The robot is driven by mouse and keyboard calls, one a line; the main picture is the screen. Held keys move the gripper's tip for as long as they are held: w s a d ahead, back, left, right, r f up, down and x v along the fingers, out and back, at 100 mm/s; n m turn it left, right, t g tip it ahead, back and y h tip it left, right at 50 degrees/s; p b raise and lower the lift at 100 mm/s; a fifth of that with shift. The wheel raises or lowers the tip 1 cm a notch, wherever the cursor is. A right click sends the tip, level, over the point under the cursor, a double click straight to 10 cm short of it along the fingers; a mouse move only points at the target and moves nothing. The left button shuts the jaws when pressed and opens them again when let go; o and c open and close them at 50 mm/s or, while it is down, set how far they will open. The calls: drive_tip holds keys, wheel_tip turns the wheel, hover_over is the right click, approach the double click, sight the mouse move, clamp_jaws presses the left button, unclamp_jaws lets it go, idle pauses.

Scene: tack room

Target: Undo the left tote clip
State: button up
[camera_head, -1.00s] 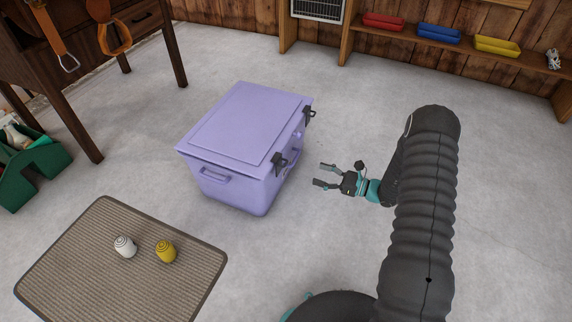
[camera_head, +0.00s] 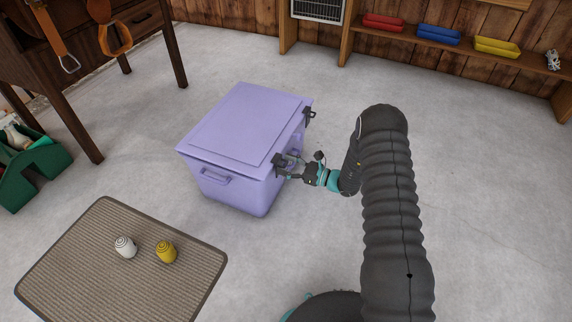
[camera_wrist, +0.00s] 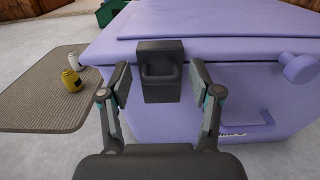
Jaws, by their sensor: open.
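The lilac tote (camera_head: 230,135) stands on the floor with its lid down; it also fills much of the wrist view (camera_wrist: 260,85). The left tote clip (camera_wrist: 160,72) is dark grey with a raised loop, and sits at the lid's edge. My gripper (camera_wrist: 160,80) is open, with one finger on each side of this clip; I cannot tell whether either finger touches it. In the head view my gripper (camera_head: 288,165) partly covers the left clip (camera_head: 277,161). The other dark clip (camera_head: 309,115) is farther along the same side of the tote.
A ribbed mat (camera_head: 95,270) with a white (camera_head: 125,246) and a yellow jar (camera_head: 166,251) lies at the front left. A wooden table (camera_head: 85,60) and a green caddy (camera_head: 35,170) stand farther left. Floor to the right of my arm is clear.

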drive_tip(key=shift+w+a, duration=0.1)
drive_tip(key=shift+a, duration=0.15)
